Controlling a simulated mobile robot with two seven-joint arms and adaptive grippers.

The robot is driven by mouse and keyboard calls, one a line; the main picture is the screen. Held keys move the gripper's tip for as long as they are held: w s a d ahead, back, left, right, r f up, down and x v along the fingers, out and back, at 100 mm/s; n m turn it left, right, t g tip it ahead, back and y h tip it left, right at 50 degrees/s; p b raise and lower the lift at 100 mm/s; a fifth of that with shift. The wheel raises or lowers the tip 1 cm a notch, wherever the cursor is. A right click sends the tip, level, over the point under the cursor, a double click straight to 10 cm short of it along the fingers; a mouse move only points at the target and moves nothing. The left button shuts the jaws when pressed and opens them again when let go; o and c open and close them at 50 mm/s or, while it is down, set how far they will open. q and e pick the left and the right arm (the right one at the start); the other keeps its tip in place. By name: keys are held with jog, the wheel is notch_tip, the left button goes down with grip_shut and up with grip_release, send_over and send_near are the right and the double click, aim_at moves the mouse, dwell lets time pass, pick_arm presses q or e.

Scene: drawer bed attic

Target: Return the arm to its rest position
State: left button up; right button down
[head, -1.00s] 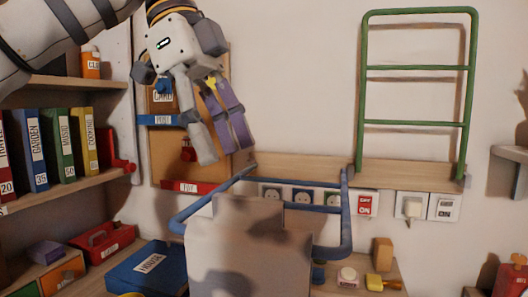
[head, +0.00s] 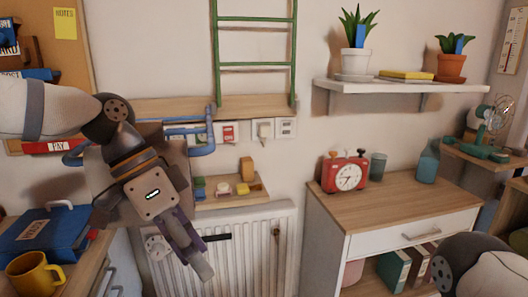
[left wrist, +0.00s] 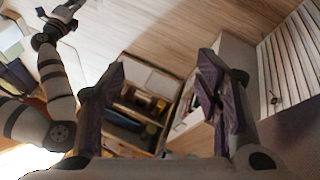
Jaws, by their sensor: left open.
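My left gripper (head: 188,248) hangs in front of the white radiator in the head view, pointing down and slightly right. Its fingers have purple pads and hold nothing. In the left wrist view the two fingers of my left gripper (left wrist: 163,72) stand well apart, with empty space between them. My right arm (head: 490,275) shows only in part at the bottom right corner of the head view. In the left wrist view another arm of mine reaches up the left side, ending in my right gripper (left wrist: 62,18), too small to read.
A radiator (head: 255,250) is behind the left gripper. A cabinet (head: 400,210) with a red clock (head: 345,173) stands right. A blue box (head: 45,238) and yellow mug (head: 32,272) are at lower left. In the wrist view an open drawer (left wrist: 145,78) with items lies below.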

pick_arm(q)
jog(key=s+f+n, duration=0.3)
jog(key=s+f, duration=0.3)
jog(key=f, duration=0.4)
jog(key=s+f+n+g, duration=0.1)
jog(key=s+f+n, duration=0.1)
jog(key=s+f, duration=0.55)
jog(key=s+f+n, duration=0.3)
jog(key=s+f, duration=0.1)
jog(key=f, duration=0.7)
jog(key=s+a+f+n+y, duration=0.2)
jog(key=s+a+f, duration=0.1)
jog(key=s+a, duration=0.3)
jog(key=s+a+f+n+y, duration=0.1)
jog(key=s+a+f+y, duration=0.2)
jog(key=s, duration=0.7)
jog(key=a, duration=0.2)
jog(key=shift+s+a+n, duration=0.35)
jog(key=shift+n, duration=0.05)
